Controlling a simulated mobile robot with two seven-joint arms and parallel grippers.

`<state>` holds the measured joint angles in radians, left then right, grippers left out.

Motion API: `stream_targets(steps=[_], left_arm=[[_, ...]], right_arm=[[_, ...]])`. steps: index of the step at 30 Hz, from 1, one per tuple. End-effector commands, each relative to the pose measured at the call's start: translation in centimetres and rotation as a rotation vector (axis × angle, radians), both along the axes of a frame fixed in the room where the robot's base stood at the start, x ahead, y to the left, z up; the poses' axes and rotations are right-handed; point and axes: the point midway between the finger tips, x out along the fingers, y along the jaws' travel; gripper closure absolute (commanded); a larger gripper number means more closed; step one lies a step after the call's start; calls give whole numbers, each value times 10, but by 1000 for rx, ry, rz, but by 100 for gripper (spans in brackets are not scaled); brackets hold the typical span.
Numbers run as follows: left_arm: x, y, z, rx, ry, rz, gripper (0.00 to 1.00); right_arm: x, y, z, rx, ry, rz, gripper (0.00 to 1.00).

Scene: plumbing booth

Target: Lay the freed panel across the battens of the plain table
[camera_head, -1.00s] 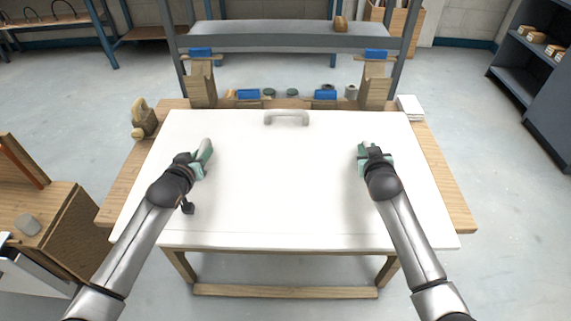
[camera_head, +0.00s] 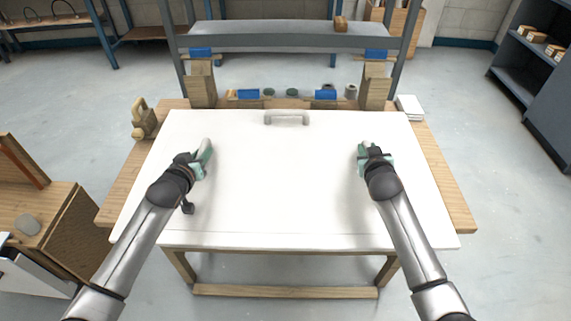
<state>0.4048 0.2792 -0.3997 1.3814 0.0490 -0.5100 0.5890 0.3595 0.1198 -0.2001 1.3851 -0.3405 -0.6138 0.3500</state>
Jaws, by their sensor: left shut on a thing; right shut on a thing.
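The panel (camera_head: 285,185) is a large white sheet lying level over the wooden table (camera_head: 455,200), whose top shows at both sides. A pale grey handle (camera_head: 287,118) stands at its far edge. My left gripper (camera_head: 204,153) is shut on the panel's left part, apparently by a pale grip. My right gripper (camera_head: 367,154) is shut on the panel's right part in the same way. The grips are mostly hidden by the grippers. Any battens are hidden under the panel. I cannot tell whether the panel touches the table or hovers just above it.
Wooden blocks (camera_head: 202,85) with blue clips stand behind the panel, with small blue and green items between them. A tan tool (camera_head: 143,119) sits at the back left and a white stack (camera_head: 410,106) at the back right. A wooden cabinet (camera_head: 45,225) stands close on the left.

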Motion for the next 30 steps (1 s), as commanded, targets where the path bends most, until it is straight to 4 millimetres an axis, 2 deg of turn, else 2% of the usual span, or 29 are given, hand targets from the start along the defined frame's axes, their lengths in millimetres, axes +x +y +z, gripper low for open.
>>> stream_targets(steps=[11, 24, 30], left_arm=[[1, -1, 12, -2, -7, -1, 100], [1, -1, 48, -3, -7, -1, 100], [1, -1, 54, -3, -7, -2, 100]], right_arm=[[1, 0, 11, 1, -5, 1, 100], [1, 0, 47, 0, -6, 0, 100], [1, 0, 54, 0, -6, 0, 100]])
